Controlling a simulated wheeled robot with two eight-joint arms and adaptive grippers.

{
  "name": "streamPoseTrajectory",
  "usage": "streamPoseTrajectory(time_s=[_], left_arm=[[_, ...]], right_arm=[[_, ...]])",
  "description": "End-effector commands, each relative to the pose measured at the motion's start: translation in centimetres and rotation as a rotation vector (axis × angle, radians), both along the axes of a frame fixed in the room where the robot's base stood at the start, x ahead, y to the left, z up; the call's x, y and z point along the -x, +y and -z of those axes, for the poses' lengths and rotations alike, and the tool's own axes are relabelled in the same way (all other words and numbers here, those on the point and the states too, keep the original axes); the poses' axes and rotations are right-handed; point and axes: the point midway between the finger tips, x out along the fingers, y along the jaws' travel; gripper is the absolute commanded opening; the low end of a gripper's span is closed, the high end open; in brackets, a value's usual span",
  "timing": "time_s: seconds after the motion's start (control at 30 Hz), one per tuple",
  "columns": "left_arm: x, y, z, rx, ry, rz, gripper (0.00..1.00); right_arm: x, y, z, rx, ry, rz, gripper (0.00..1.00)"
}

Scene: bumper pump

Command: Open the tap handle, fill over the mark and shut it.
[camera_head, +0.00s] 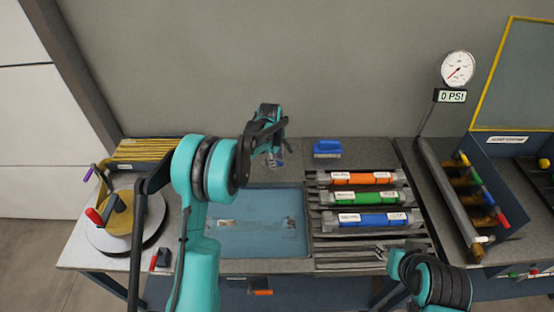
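A round white gauge (457,68) stands at the back right, above a small display (451,96) reading "0 PSI". Below it a grey tube (449,190) runs beside a dark blue rack (508,190) of brass fittings with coloured handles. A red handle (502,219) is at the near end of this rack; I cannot tell which handle is the tap handle. My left gripper (276,160) hangs above the back edge of the blue tray, far left of the gauge. My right gripper (380,252) is low at the front edge of the cylinder rack. Neither visibly holds anything; their finger gaps are unclear.
Orange (358,178), green (358,197) and blue (377,219) labelled cylinders lie on a slatted rack. The blue tray (240,242) is mostly bare. A round device (104,238) with a red handle stands left. A blue brush-like block (327,148) lies at the back.

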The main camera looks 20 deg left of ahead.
Motion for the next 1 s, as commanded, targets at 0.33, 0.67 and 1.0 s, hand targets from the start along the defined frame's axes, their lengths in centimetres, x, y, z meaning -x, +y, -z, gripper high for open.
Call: streamPoseTrajectory(time_s=[0.33, 0.67, 1.0], left_arm=[[0.5, 0.1, -2.4, 0.000, 0.000, -0.001, 0.35], [1.8, 0.4, -9.3, 0.000, 0.000, 0.000, 0.35], [2.3, 0.5, -11.8, 0.000, 0.000, 0.000, 0.35]], right_arm=[[0.0, 0.0, 0.0, 0.000, 0.000, 0.000, 0.40], [0.0, 0.0, 0.0, 0.000, 0.000, 0.000, 0.40], [0.0, 0.0, 0.0, 0.000, 0.000, 0.000, 0.40]])
